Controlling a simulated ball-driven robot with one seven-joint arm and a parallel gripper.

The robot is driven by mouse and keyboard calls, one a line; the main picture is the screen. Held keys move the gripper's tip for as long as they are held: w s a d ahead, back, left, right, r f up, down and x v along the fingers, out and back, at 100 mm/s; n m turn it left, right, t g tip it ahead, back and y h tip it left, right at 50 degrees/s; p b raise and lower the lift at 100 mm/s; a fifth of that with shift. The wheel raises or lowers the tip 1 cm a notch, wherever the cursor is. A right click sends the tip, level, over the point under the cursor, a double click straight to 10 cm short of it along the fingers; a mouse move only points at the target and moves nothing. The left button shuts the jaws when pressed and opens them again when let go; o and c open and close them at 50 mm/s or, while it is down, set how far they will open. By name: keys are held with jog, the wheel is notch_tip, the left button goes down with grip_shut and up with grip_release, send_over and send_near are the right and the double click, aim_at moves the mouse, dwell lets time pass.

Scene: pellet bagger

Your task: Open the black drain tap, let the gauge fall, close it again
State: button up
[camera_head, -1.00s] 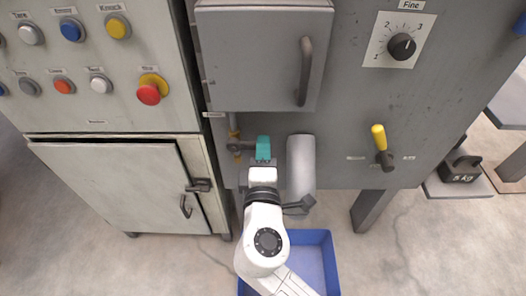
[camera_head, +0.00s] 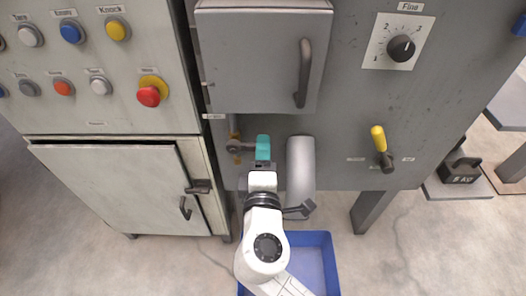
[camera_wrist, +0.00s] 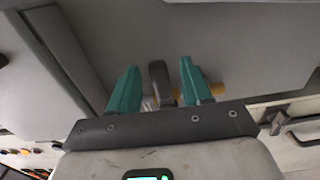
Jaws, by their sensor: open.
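The drain tap (camera_head: 241,148) has a dark handle on a brass pipe, under the grey door of the machine. In the wrist view the tap's dark handle (camera_wrist: 159,82) stands between the two teal fingers, with a brass part behind the right finger. My gripper (camera_head: 263,147) is open at the tap, its fingers covering the handle's right end in the head view. In the wrist view my gripper (camera_wrist: 160,67) has its fingers apart on either side of the handle; I cannot tell whether either touches it. No gauge is clearly in view.
A grey chute (camera_head: 301,165) hangs just right of my gripper. A yellow-handled lever (camera_head: 379,140) and a dial (camera_head: 401,47) are further right. A blue bin (camera_head: 327,264) lies on the floor below. A button panel (camera_head: 100,88) and a cabinet (camera_head: 110,180) stand left.

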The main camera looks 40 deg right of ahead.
jog(key=p+v, duration=0.1)
jog(key=v, duration=0.9)
jog(key=shift+s, duration=0.15)
jog(key=shift+a, duration=0.1)
